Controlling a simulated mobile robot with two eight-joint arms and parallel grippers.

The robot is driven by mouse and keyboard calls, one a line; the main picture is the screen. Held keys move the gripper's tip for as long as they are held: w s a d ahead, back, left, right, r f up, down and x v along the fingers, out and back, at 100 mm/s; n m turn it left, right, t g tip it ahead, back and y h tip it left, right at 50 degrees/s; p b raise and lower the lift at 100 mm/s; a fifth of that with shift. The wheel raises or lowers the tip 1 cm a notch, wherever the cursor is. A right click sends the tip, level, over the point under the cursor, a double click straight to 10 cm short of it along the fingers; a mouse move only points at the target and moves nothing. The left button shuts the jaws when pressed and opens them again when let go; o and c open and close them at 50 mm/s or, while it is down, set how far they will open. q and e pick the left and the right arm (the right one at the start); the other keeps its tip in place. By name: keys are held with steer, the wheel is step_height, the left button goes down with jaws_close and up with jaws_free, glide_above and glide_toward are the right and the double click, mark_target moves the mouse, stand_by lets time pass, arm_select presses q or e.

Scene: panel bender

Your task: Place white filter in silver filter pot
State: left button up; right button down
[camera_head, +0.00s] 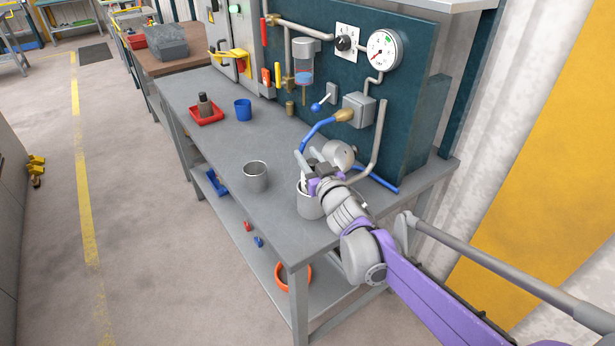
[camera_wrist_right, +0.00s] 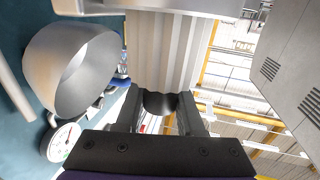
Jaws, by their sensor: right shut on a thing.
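My right gripper (camera_head: 308,160) is above the near right part of the bench, next to the equipment panel. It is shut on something. In the right wrist view a dark, shadowed round piece (camera_wrist_right: 160,103) shows between the fingers; whether it is the white filter is unclear. A pale, whitish cylinder (camera_head: 309,207) is directly below the gripper, partly covered by it. I cannot tell if this is the filter or a pot. An open silver pot (camera_head: 255,177) stands upright on the bench to the left, apart from the gripper. My left gripper is not in view.
A rounded silver housing (camera_head: 340,154) is close beside the gripper; a silver bowl shape (camera_wrist_right: 72,70) looms large in the wrist view. A blue hose (camera_head: 318,130) and bent pipe are nearby. A blue cup (camera_head: 243,110) and red tray (camera_head: 206,117) stand farther back. The bench's front left is clear.

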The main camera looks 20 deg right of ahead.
steer(key=shift+w+f, duration=0.1)
steer(key=shift+f, duration=2.3)
steer(key=shift+f+b, duration=0.15)
steer(key=shift+b, duration=0.2)
steer(key=c, duration=0.5)
jaws_free()
